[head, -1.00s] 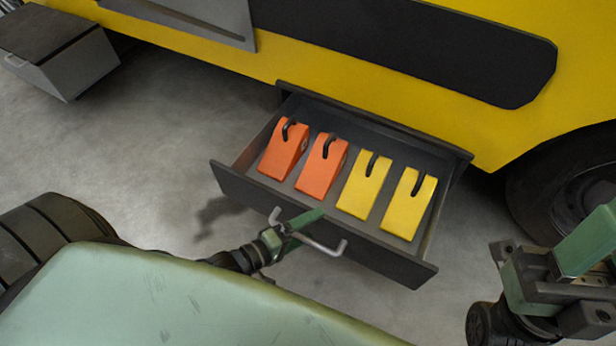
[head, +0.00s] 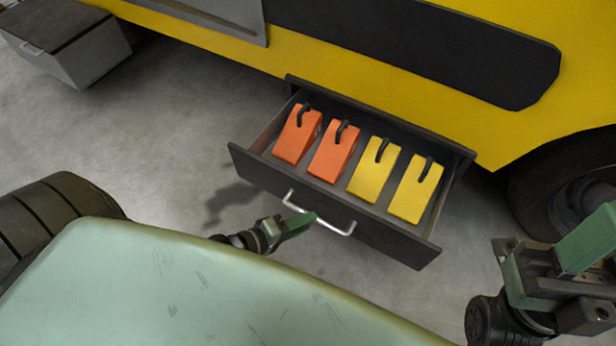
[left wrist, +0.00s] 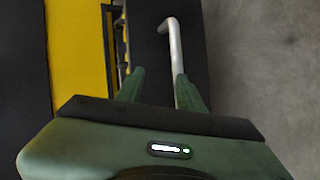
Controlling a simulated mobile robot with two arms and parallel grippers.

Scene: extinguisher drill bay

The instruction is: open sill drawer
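The sill drawer (head: 335,215) stands pulled well out from under the yellow vehicle side in the head view. Its dark front carries a silver bar handle (head: 345,232). My left gripper (head: 304,221) is by the handle, on the near side of the drawer front. In the left wrist view the fingers (left wrist: 160,76) are apart with nothing held between them. The handle (left wrist: 175,45) shows there just beyond the fingers, close to the right one. My right gripper (head: 560,285) is at the right edge; its fingers cannot be made out.
Two orange wheel chocks (head: 333,152) and two yellow ones (head: 374,172) with black handles lie in the drawer. A grey box (head: 85,60) is at upper left and a vehicle wheel (head: 575,190) at right. Grey floor (head: 150,130) left of the drawer is clear.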

